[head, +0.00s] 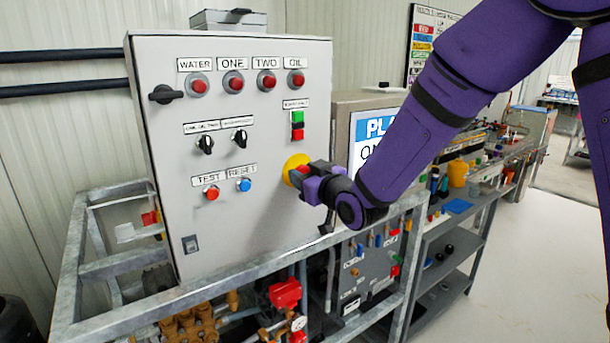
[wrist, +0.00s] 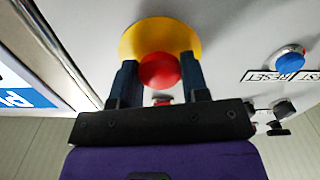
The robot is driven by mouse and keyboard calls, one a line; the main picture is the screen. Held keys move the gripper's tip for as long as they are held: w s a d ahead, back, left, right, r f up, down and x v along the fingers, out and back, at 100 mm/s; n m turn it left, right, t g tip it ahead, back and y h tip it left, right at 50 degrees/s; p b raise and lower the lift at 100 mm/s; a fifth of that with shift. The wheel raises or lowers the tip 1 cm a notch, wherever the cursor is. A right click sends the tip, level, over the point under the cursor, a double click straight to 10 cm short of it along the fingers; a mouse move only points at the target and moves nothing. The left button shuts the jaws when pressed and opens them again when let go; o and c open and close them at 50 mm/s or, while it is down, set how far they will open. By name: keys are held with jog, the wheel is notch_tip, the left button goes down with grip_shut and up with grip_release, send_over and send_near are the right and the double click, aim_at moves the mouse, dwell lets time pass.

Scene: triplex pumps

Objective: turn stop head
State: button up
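The stop head is a red round button on a yellow disc (head: 290,165) at the right side of the grey control box's front. In the head view my gripper (head: 302,173) is at the disc and covers most of the red head. In the wrist view the red head (wrist: 159,71) stands in front of the yellow disc (wrist: 150,32). My gripper (wrist: 158,78) has one dark finger on each side of the red head. The fingers reach along its sides; whether they press on it is hard to tell.
The control box (head: 250,210) carries red lamps, black switches, a red TEST button (head: 211,193) and a blue RESET button (head: 244,185). A metal frame rail (head: 270,275) runs below. A screen (head: 372,140) stands right of the box, behind my arm.

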jog(key=shift+c, duration=1)
jog(key=shift+m, duration=2.7)
jog(key=o, duration=0.9)
jog(key=shift+o, duration=0.2)
jog(key=v, duration=1)
jog(key=shift+s+d, duration=0.3)
jog(key=shift+d, duration=0.05)
